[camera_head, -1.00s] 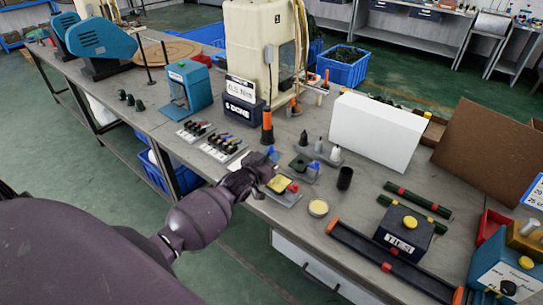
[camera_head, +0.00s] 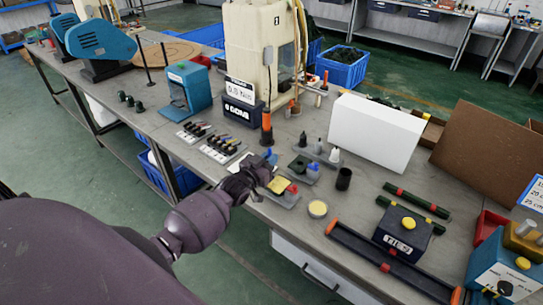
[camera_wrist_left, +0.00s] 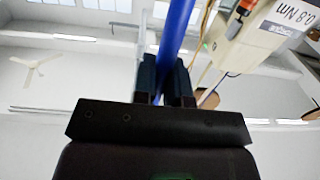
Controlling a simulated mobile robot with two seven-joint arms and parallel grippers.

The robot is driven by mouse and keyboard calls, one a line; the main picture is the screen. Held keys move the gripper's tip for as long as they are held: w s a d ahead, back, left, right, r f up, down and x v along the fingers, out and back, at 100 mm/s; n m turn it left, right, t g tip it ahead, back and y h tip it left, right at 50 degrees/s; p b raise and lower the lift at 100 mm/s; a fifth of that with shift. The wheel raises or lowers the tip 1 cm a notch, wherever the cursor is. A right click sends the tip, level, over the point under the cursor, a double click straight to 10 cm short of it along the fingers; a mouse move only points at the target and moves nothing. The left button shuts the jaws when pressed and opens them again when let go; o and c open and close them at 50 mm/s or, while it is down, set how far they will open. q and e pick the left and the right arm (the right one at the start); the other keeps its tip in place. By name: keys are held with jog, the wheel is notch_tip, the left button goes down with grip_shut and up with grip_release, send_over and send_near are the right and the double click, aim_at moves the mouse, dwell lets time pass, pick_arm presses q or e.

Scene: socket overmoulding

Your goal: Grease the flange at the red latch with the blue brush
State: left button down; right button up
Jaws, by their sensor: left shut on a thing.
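My left gripper (camera_head: 262,172) is shut on the blue brush (camera_wrist_left: 176,35), whose blue shaft rises between the fingers in the left wrist view. In the head view, the gripper hangs at the bench's front edge, and a bit of blue shows just above it. Right beside it is a small grey fixture (camera_head: 284,200) with a yellow pad (camera_head: 278,185) and a red part (camera_head: 293,188), which looks like the red latch. The gripper partly hides this fixture. The flange and the bristles cannot be made out. My right gripper is not in view.
A round tin with pale yellow contents (camera_head: 318,208) and a black cup (camera_head: 343,179) stand to the right of the fixture. Behind are small bottles (camera_head: 319,146) and an orange-and-black tool (camera_head: 267,128). A white box (camera_head: 375,132) and a dark rail (camera_head: 390,262) are further right.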

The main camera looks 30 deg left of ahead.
pick_arm(q)
jog(key=shift+s, duration=0.15)
jog(key=shift+w, duration=0.2)
jog(key=shift+s+p, duration=0.2)
jog(key=shift+p, duration=0.1)
jog(key=shift+w, duration=0.2)
jog(key=shift+s, duration=0.2)
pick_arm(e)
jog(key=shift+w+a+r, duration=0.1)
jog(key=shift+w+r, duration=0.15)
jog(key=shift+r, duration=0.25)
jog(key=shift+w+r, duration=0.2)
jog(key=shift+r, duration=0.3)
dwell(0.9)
